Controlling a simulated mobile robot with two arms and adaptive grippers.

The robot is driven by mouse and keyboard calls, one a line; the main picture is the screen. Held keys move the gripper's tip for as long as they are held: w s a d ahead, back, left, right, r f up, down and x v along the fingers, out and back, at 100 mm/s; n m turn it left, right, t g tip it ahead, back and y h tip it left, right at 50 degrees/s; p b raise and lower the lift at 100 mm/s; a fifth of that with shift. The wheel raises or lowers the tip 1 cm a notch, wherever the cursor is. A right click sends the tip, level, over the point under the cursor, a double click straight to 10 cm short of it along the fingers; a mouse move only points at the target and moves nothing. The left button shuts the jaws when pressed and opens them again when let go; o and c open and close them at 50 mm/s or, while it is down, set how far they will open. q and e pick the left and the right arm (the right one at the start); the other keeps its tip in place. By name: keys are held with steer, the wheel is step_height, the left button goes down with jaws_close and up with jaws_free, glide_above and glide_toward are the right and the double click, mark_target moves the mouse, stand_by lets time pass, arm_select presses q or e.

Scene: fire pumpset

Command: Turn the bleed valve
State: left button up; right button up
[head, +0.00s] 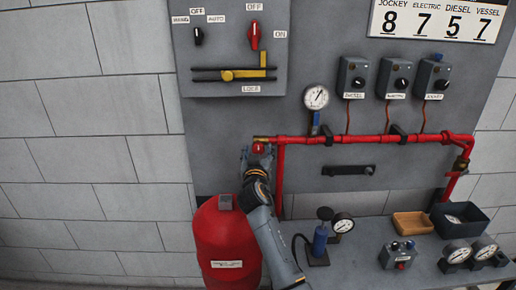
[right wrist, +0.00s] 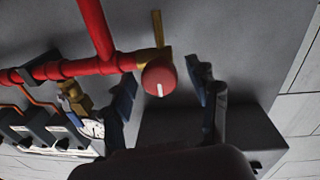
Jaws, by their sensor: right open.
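The bleed valve's round red knob (head: 258,148) sits at the left end of the red pipe, with brass fitting beside it. In the right wrist view the knob (right wrist: 159,78) faces me and bears a pale line. My right gripper (head: 257,157) is open at the knob, and its arm rises from below. In the right wrist view its two dark fingers (right wrist: 164,82) stand on either side of the knob, with gaps visible on both sides. I cannot tell whether the fingertips reach past the knob's face. My left gripper is not in view.
The red pipe (head: 350,140) runs right along the grey panel, with a gauge (head: 316,97) above it. A red tank (head: 226,245) stands below left. The bench (head: 350,272) holds a blue hand pump (head: 320,240), gauges and trays. A lever switch (head: 230,75) is above.

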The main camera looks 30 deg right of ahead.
steer(key=shift+w+d, duration=0.2)
steer(key=shift+w, duration=0.1)
steer(key=shift+c, duration=0.5)
steer(key=c, duration=1.1)
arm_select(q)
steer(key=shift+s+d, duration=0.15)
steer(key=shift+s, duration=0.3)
